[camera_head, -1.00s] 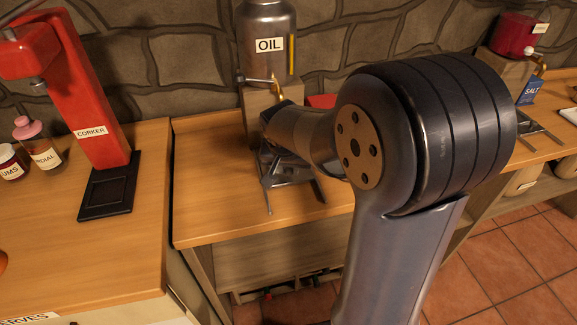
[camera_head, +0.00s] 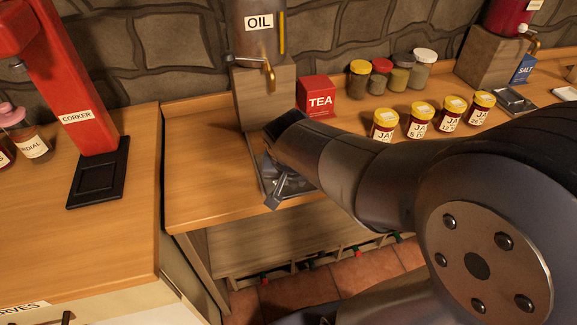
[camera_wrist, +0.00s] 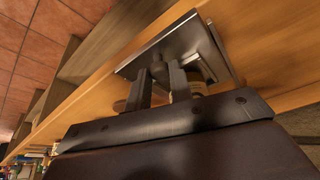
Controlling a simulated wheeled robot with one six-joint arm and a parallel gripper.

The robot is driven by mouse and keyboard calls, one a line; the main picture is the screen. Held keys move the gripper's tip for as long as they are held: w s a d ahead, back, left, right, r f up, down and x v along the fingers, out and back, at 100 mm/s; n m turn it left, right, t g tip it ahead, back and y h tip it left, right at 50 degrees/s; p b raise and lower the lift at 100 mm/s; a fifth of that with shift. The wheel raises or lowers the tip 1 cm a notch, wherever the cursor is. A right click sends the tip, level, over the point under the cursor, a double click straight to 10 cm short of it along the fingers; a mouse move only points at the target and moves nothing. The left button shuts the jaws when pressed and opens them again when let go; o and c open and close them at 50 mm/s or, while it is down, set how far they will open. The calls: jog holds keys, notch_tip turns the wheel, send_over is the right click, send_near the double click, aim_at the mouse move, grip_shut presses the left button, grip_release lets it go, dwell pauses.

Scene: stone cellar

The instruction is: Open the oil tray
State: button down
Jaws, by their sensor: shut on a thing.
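The oil tray (camera_head: 266,180) is a grey metal tray on the wooden counter, below the tap of the oil dispenser (camera_head: 259,40). My arm hides much of it in the head view. In the wrist view the tray's metal plate (camera_wrist: 190,42) lies just beyond my fingers, with a small dark knob (camera_wrist: 159,70) on it. My gripper (camera_head: 277,190) is at the tray's front part. In the wrist view my gripper (camera_wrist: 162,86) is shut on the knob, one finger on each side. How far the tray's plate is raised, I cannot tell.
A red tea box (camera_head: 317,96) and several jars stand to the right. The red corker (camera_head: 72,85) stands on the left counter (camera_head: 110,225). Shelf space lies below the counter.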

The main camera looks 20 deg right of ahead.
jog(key=shift+s, duration=0.2)
jog(key=c, duration=1.3)
grip_release()
jog(key=shift+o, duration=0.2)
jog(key=p+v, duration=0.2)
jog(key=v, duration=0.8)
jog(key=shift+s+r, duration=0.25)
jog(key=shift+r, duration=0.1)
